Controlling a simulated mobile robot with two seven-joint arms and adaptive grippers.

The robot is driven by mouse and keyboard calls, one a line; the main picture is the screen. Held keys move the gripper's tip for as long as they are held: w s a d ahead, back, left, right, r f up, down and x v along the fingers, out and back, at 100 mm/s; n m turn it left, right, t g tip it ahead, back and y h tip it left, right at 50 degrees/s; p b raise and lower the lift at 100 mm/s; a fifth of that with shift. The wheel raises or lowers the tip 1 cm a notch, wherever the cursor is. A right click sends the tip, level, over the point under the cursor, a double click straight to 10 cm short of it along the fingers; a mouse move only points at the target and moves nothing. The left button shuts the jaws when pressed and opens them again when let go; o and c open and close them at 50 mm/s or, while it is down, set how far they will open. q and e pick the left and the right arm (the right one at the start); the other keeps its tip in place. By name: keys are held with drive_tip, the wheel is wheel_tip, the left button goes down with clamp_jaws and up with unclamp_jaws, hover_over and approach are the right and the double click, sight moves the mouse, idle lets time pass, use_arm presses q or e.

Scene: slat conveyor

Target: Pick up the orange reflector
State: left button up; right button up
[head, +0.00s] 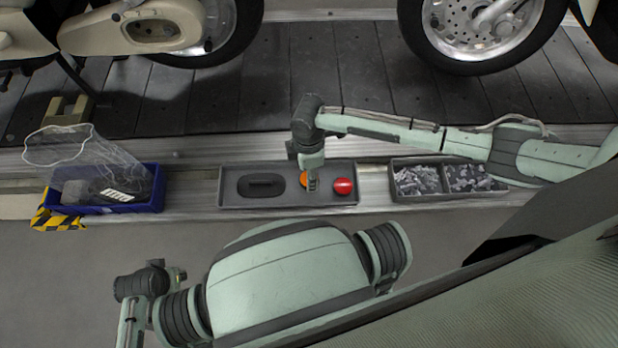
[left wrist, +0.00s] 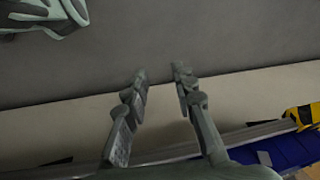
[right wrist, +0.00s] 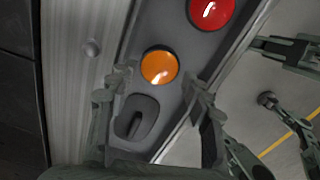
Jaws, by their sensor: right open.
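The round orange reflector (head: 304,179) lies in a grey tray (head: 236,199); my right gripper partly covers it in the head view. In the right wrist view the orange reflector (right wrist: 160,66) shows whole, just beyond and between the spread fingers. My right gripper (head: 312,184) points down over the tray, open and empty; its fingers also show in the right wrist view (right wrist: 156,88). I cannot tell whether they touch the tray. My left gripper (left wrist: 160,74) is open and empty, above the grey floor and away from the tray.
A red reflector (head: 343,186) lies right of the orange one, and a dark oval part (head: 261,185) left. A two-compartment bin of metal pieces (head: 391,183) stands right. A blue crate (head: 158,190) with a clear bag stands left. Motorcycles stand on the slats (head: 340,80) behind.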

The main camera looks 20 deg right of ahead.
wheel_tip(320, 180, down, 2)
drive_tip(key=shift+f, duration=0.3)
drive_tip(key=c, duration=0.6)
use_arm(q)
drive_tip(key=shift+w+d+r, duration=0.1)
drive_tip(key=shift+w+r, duration=0.35)
drive_tip(key=shift+r, duration=0.35)
